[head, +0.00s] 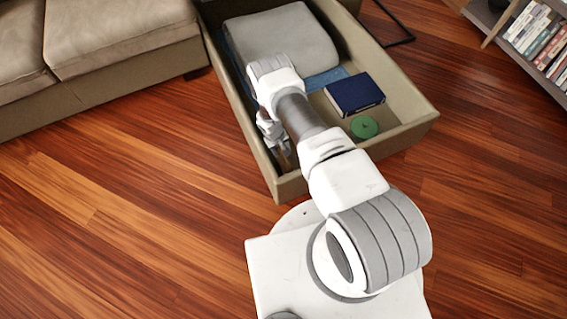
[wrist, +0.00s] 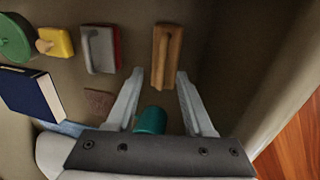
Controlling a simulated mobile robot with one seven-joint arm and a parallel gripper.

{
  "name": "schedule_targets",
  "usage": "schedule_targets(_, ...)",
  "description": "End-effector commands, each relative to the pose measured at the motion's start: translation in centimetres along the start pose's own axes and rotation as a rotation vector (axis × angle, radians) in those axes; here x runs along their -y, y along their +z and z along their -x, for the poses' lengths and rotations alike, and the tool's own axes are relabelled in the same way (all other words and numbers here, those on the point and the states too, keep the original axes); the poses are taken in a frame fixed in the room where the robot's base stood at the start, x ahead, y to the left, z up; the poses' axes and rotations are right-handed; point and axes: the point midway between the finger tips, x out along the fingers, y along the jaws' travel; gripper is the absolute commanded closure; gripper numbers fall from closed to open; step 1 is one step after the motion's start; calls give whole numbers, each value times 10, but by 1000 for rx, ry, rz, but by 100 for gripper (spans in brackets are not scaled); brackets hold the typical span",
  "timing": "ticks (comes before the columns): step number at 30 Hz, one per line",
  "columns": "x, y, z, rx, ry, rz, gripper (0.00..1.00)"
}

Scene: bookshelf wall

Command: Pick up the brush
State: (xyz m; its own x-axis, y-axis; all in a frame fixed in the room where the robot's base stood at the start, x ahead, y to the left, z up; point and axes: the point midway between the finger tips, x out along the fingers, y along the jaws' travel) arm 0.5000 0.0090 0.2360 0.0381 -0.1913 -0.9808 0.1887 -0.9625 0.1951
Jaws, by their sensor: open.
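A brown wooden block-like thing with a raised handle, which looks like the brush (wrist: 167,50), lies on the drawer floor in the wrist view. My gripper (wrist: 160,74) is open, with its two fingers pointing toward the brush. The brush's near end shows between the fingertips; I cannot tell how far above it they are. Nothing is held. In the head view my gripper (head: 284,147) is down inside the drawer's left side, and my arm hides much of what lies around it.
The open drawer (head: 411,127) has raised walls; one runs close right of the gripper in the wrist view. Also inside are a grey-and-red block (wrist: 99,48), a yellow item (wrist: 60,42), a green round thing (head: 364,127), a blue book (head: 354,93), a teal object (wrist: 151,120) and a grey cushion (head: 280,38).

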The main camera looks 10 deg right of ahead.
Motion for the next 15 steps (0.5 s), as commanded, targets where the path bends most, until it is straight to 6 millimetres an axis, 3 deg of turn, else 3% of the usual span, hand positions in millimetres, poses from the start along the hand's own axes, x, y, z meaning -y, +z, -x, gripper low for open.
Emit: schedule_targets(15,4,-4,-54,2,0,-1,48)
